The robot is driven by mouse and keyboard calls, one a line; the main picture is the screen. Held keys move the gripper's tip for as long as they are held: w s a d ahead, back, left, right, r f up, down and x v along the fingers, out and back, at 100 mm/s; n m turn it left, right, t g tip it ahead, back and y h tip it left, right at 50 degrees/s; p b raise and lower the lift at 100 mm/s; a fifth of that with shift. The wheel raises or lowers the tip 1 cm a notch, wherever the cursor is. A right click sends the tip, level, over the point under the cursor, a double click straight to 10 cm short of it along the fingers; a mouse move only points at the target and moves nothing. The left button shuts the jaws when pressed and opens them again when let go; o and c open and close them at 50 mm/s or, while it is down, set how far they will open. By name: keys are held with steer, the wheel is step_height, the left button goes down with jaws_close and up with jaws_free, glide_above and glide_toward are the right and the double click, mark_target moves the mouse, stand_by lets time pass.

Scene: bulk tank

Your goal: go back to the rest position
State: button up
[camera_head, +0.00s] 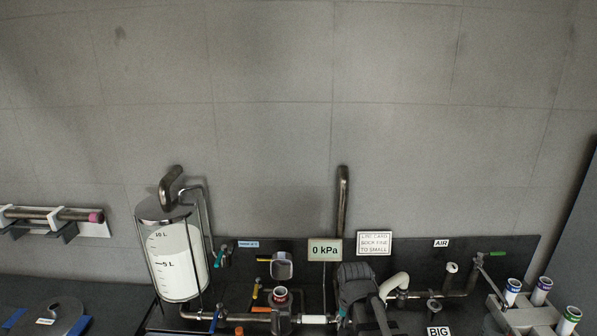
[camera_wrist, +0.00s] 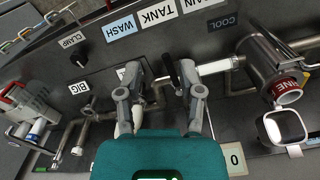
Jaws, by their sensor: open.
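My gripper (camera_wrist: 159,72) shows in the wrist view with its two grey fingers apart and nothing held between them. Beyond the fingers are pipework and a black handle (camera_wrist: 170,68), which appears close to the right finger. I cannot tell whether they touch. A white pipe section (camera_wrist: 213,67) lies to the right of the fingers. In the head view a dark grey jointed shape at the bench's middle hides part of the pipework; I cannot tell its parts apart.
A white tank (camera_head: 178,262) marked in litres stands left. A gauge panel (camera_head: 325,250) reads 0 kPa. A green-handled valve (camera_head: 492,253) and a rack (camera_head: 530,318) with coloured-rim tubes are right. A pipe (camera_head: 343,205) rises mid-bench. The wall above is clear.

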steer(key=s+d+f+n, duration=0.1)
steer(key=s+d+n, duration=0.2)
steer(key=s, duration=0.2)
steer(key=shift+d+n+b, duration=0.15)
steer(key=shift+n+b, duration=0.15)
steer(key=shift+b, duration=0.1)
